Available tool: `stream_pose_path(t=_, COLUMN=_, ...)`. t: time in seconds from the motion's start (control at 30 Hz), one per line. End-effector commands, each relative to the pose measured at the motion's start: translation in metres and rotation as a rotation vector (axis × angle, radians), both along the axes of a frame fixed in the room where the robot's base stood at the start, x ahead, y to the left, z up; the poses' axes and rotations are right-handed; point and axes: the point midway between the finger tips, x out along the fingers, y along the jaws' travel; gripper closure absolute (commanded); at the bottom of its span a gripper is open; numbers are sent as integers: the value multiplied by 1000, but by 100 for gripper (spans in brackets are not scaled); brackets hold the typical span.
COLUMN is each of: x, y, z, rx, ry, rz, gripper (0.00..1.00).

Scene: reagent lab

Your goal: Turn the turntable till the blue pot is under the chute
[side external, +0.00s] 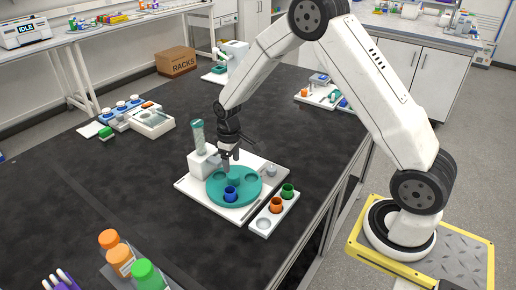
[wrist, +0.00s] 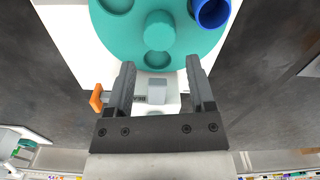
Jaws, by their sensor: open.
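The teal turntable (side external: 246,194) sits on a white base board on the black bench, with a raised hub in its middle and round recesses around it. The blue pot (side external: 231,193) stands upright in a recess on the turntable's near side; it also shows in the wrist view (wrist: 211,12) at the top right. A white dispenser block (side external: 203,163) with a clear, green-topped tube stands at the turntable's left edge; its grey chute (wrist: 157,92) shows between my fingers in the wrist view. My gripper (side external: 229,156) is open and empty, above the dispenser side of the turntable.
A white tray (side external: 259,224) beside the board holds an orange pot (side external: 276,204) and a green pot (side external: 288,190). Orange and green capped bottles (side external: 120,259) stand at the near left. A white device (side external: 152,122) stands further back.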

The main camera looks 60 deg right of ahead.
Motion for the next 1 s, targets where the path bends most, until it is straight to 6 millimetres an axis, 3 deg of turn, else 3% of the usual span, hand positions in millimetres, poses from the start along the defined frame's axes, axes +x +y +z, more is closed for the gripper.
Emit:
stream_pose_path(t=0.5, x=0, y=0, z=-54, rx=0, ry=-1, rz=0, gripper=31)
stream_pose_path(t=0.93, x=0, y=0, z=-60, rx=-1, ry=-2, rz=0, gripper=31)
stream_pose_path(t=1.0, x=0, y=0, z=-60, rx=-1, ry=-2, rz=0, gripper=53)
